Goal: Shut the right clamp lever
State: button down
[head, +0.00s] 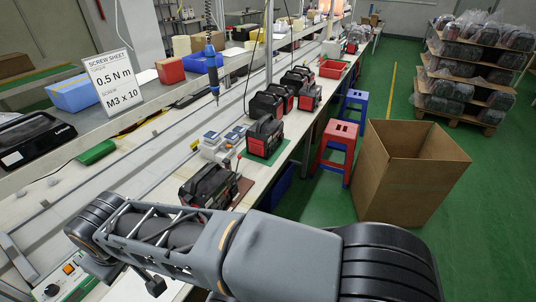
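A black and red power station (208,186) stands on the bench just beyond my arm. A thin upright lever with a small red knob (238,157) shows at its far right side. It looks like a clamp lever, but it is too small to tell whether it is open or shut. A second lever cannot be made out, as my arm hides the near side of the unit. My arm crosses the bottom of the head view, and no gripper fingers can be made out.
More power stations (265,137) stand farther along the bench. A screw sheet sign (112,82) and a hanging screwdriver (210,68) are at the left. A cardboard box (410,172) and a red stool (336,148) stand on the green floor at the right.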

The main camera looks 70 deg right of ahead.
aim_at(240, 156)
jog(key=z, duration=2.05)
jog(key=k, duration=1.25)
jog(key=z, duration=0.8)
jog(key=i, duration=1.6)
jog(key=u, duration=1.1)
jog(key=i, duration=0.6)
jog(key=u, duration=0.6)
